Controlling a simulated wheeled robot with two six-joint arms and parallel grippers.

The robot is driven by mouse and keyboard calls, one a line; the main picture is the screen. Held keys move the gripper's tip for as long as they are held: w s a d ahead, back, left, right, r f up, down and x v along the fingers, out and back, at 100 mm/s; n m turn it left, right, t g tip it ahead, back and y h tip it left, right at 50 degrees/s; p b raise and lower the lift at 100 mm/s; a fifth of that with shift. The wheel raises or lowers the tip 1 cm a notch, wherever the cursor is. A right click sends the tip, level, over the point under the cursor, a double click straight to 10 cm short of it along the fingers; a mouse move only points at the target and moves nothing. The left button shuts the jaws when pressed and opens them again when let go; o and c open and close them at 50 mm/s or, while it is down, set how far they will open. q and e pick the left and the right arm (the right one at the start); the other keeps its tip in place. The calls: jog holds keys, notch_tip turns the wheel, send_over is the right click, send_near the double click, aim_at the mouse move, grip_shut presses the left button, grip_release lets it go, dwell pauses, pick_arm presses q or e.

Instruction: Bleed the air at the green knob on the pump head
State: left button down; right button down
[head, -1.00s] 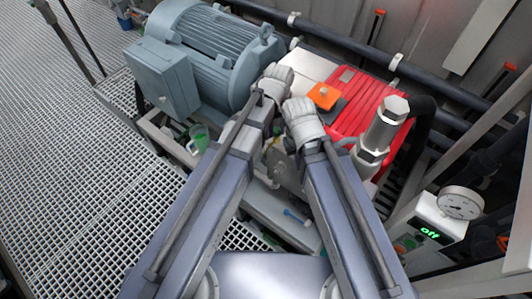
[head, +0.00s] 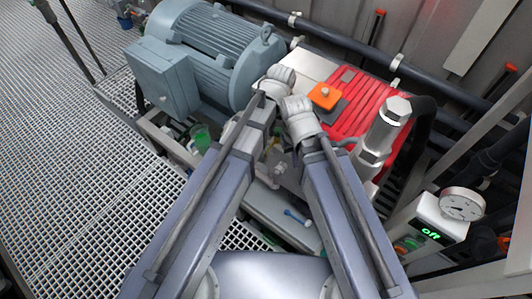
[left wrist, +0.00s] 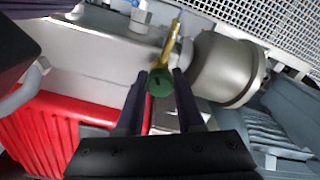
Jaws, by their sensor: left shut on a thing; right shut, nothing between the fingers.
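The red pump (head: 365,112) lies at the upper middle of the head view, right of the grey motor. In the left wrist view, the green knob (left wrist: 160,82) sits at the end of a brass stem, between my left fingers. My left gripper (left wrist: 160,95) is shut on it. In the head view my forearms hide the knob and my left fingertips; my left wrist shows beside the motor. My right wrist (head: 302,118) is just below and right of it, by the pump's near side. The right fingers are mostly hidden behind the arms.
The grey motor (head: 208,55) stands at upper left. A clear jug with green in it (head: 201,138) stands beside its base. A small blue item (head: 296,216) lies on the grey frame. Grating (head: 60,170) fills the left.

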pick_arm(q)
jog(key=shift+s+d+m, duration=0.1)
jog(key=shift+d+m, duration=0.15)
jog(key=shift+m, duration=0.55)
jog(key=m, duration=0.3)
jog(key=shift+m, duration=0.7)
jog(key=m, duration=0.4)
jog(key=shift+d, duration=0.1)
jog(key=shift+c, duration=2.4)
grip_release()
